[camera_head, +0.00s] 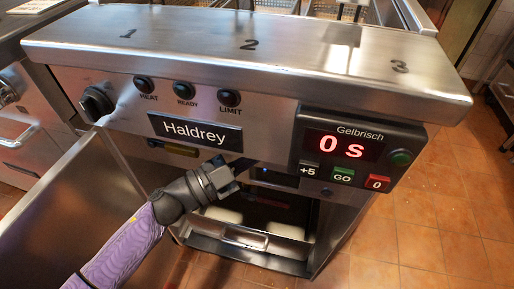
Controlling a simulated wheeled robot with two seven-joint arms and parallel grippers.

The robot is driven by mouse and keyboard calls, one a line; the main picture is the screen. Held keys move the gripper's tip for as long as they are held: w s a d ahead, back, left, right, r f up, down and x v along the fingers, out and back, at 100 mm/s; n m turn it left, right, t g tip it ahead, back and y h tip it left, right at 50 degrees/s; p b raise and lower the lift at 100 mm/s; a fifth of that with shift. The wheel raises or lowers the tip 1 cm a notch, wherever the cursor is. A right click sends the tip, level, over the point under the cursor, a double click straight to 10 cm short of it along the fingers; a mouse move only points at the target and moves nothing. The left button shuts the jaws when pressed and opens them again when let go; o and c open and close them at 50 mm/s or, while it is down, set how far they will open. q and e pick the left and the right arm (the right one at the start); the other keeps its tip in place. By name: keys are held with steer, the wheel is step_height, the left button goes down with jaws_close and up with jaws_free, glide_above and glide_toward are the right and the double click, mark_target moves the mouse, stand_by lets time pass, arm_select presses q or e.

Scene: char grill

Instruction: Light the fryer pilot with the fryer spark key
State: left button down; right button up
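The fryer (320,62) has a steel front with a black "Haldrey" plate (194,131). Its lower cabinet is open below the panel, and its interior is dark. My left gripper (232,178) is in front of the upper part of that opening, below the plate. A short dark shape shows just beyond its fingertips; I cannot tell whether it is a spark key in the grip or part of the fryer. The finger gap is too small to judge. No pilot is clearly visible. My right gripper is out of view.
The fryer door (75,205) stands open at the left. A black knob (96,102) sticks out from the panel. A timer box (357,150) reading "0 s" juts out at the right. A metal tray (248,256) sits low in the cabinet. The tiled floor (440,215) at right is clear.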

arm_select(q)
steer(key=shift+s+a+p, duration=0.25)
steer(key=shift+s+p, duration=0.3)
steer(key=shift+s, duration=0.2)
steer(key=s+p, duration=0.1)
steer(key=s+a, duration=0.1)
steer(key=s, duration=0.1)
steer(key=s+p, duration=0.1)
steer(key=shift+s+a+p, duration=0.25)
steer(key=shift+s+p, duration=0.1)
steer(key=shift+s, duration=0.05)
